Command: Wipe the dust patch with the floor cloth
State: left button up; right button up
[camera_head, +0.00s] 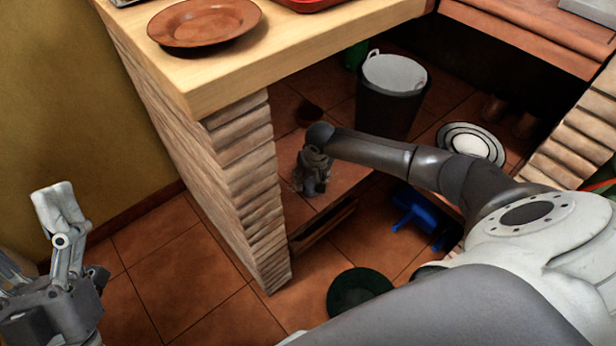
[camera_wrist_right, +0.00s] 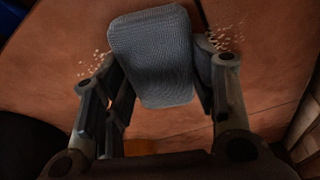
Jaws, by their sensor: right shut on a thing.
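My right gripper (camera_head: 312,184) reaches down to the tiled shelf floor under the counter. It is shut on the floor cloth (camera_wrist_right: 152,55), a grey-blue woven pad that shows between the fingers in the right wrist view. In the head view the cloth is mostly hidden by the gripper. The dust patch (camera_wrist_right: 228,38) shows as pale specks on the tiles on both sides of the cloth; its middle is hidden under the cloth. My left gripper (camera_head: 60,215) is at the left edge of the head view, away from the cloth; its finger gap is unclear.
A dark bucket (camera_head: 392,105) with a pale item in it stands behind my right gripper. A brick pillar (camera_head: 245,190) stands close on the left.

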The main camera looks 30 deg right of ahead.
jog(key=shift+d+p, duration=0.4)
jog(key=shift+d, duration=0.85)
jog(key=shift+w+d+p, duration=0.15)
jog(key=shift+d+p, duration=0.15)
jog(key=shift+d, duration=0.55)
jog(key=shift+w+d, duration=0.15)
jog(key=shift+d, duration=0.65)
jog(key=shift+w+d, duration=0.15)
jog(key=shift+d, duration=0.8)
pick_arm(q)
jog(key=w+f+g+y, duration=0.1)
jog(key=w+f+g, duration=0.4)
jog(key=f, duration=0.1)
jog(key=shift+d+y, duration=0.25)
jog(key=shift+y, duration=0.15)
pick_arm(e)
jog(key=shift+w+d, duration=0.1)
jog(key=shift+d, duration=0.5)
